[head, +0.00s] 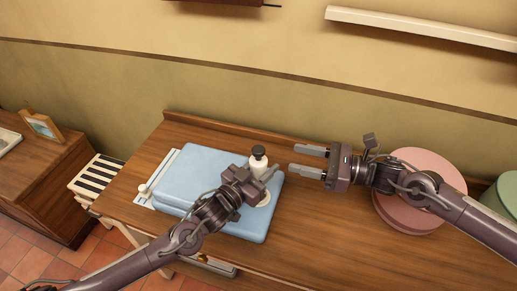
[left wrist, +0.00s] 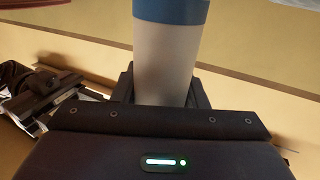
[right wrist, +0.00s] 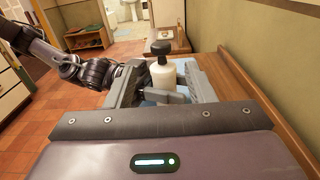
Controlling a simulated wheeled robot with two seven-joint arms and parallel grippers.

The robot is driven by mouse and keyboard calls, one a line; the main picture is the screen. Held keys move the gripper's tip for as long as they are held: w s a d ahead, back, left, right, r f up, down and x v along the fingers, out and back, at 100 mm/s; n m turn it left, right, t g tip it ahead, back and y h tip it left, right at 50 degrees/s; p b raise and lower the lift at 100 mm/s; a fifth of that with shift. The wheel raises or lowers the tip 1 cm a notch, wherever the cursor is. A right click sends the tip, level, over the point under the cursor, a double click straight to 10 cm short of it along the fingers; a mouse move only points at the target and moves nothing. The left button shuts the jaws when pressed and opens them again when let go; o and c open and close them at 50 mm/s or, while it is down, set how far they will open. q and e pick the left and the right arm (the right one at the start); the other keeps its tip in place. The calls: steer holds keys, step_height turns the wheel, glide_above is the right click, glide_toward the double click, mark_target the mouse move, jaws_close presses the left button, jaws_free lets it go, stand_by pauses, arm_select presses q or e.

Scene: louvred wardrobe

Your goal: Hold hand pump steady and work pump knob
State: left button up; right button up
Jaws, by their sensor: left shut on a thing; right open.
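The hand pump (head: 259,166) is a small pale bottle with a dark knob (head: 258,151) on top, upright over the blue case. My left gripper (head: 262,174) is shut on its body from the front. In the left wrist view, a pale cylinder (left wrist: 165,60) with a blue upper part stands between my left fingers. My right gripper (head: 294,158) is open, to the right of the pump, its fingers pointing at it and apart from it. The pump's body (right wrist: 162,75) and black knob (right wrist: 161,47) also show in the right wrist view. The left fingers partly hide the pump's lower body.
The light blue case (head: 188,172) lies on a wooden top (head: 318,240), with a white round piece (head: 265,199) on it. A pink round box (head: 408,221) stands under my right forearm, and a green one (head: 507,197) at the right edge. A wall runs behind.

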mark_target(259, 148)
steer(key=x, duration=1.1)
steer(key=shift+f, duration=0.1)
jaws_close()
